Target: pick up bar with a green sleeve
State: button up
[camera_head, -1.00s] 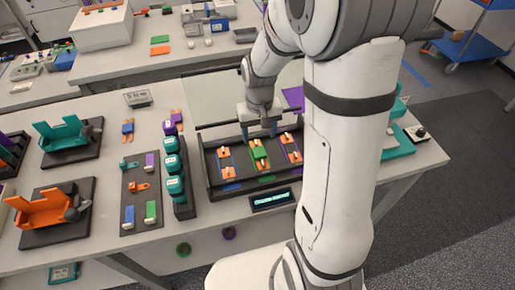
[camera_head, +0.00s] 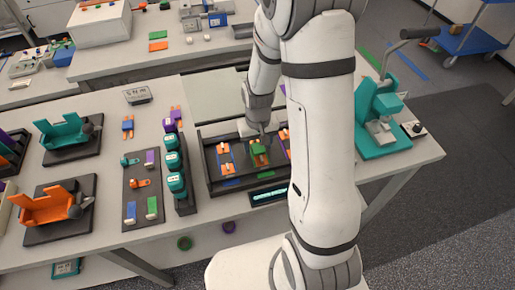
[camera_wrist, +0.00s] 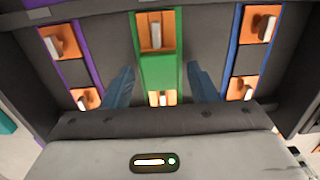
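The bar with the green sleeve (camera_head: 259,157) lies in the middle of a black tray (camera_head: 214,190); it has orange ends with pale tabs. In the wrist view, the green-sleeved bar (camera_wrist: 159,72) runs between the two blue fingers of my gripper (camera_wrist: 161,72). The fingers are spread, with a gap on each side of the bar, and do not touch its sides. In the head view, my gripper (camera_head: 259,138) is over the far part of this bar and partly hides it. The exact height of the fingertips is hard to tell.
A blue-edged bar (camera_head: 226,158) and a purple-edged bar (camera_wrist: 83,62) lie on either side in the tray.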

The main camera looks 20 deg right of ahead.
jog(key=c, duration=0.9)
